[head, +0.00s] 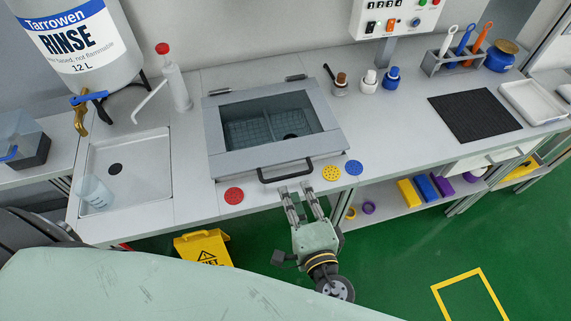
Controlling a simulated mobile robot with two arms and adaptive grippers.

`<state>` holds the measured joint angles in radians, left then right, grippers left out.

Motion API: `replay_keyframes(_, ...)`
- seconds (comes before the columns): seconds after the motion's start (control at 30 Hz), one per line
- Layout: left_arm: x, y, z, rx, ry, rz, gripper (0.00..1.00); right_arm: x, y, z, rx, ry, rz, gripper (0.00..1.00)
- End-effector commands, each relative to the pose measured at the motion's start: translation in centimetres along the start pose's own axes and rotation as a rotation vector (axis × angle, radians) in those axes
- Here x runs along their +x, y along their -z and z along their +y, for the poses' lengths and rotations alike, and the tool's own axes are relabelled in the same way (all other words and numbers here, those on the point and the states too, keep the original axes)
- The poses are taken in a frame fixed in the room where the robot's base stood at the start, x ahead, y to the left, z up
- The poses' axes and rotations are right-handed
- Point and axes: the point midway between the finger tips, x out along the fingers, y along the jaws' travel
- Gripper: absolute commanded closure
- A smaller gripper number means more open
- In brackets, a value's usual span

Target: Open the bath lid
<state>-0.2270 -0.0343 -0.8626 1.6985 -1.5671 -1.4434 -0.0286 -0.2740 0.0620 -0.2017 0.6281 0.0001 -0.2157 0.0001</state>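The bath lid (229,147) is a grey frame with a clear window (268,121) through which a basket inside the bath shows. It lies shut on the bath, with two hinges along its back edge. A black bar handle (286,171) runs along its front edge. My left gripper (297,189) is open and empty, its two fingers pointing at the handle from the front. The fingertips appear just short of the handle; I cannot tell whether they touch it. My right gripper is not in view.
Red (234,195), yellow (331,173) and blue (354,167) discs lie along the counter front near the handle. Left are a sink (150,150) with a beaker (95,191) and a pump bottle (176,87). Small bottles (368,82) stand right of the lid. A yellow sign (203,248) stands below.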

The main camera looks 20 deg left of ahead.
Motion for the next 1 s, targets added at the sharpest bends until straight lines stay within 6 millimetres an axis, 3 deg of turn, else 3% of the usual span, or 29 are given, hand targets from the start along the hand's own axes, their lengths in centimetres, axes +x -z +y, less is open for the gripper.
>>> replay_keyframes(0.2, 3.4, 0.0, -0.4, 0.003, 0.004, -0.001, 0.83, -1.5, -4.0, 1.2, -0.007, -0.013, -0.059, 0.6)
replay_keyframes(0.3, 5.0, -0.1, -0.3, 0.002, 0.003, -0.001, 0.83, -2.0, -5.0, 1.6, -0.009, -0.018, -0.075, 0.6)
replay_keyframes(0.5, 7.0, 0.0, -0.1, 0.002, 0.0, 0.001, 0.83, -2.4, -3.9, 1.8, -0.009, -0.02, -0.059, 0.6)
replay_keyframes(0.67, 7.3, 0.0, 0.1, 0.002, -0.002, 0.001, 0.83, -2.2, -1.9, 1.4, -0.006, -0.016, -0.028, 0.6)
replay_keyframes(0.8, 7.3, 0.0, 0.1, 0.001, -0.002, 0.001, 0.83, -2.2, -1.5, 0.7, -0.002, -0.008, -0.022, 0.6)
replay_keyframes(1.0, 7.3, 0.0, 0.1, 0.001, -0.002, 0.001, 0.99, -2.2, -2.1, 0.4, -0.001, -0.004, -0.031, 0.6)
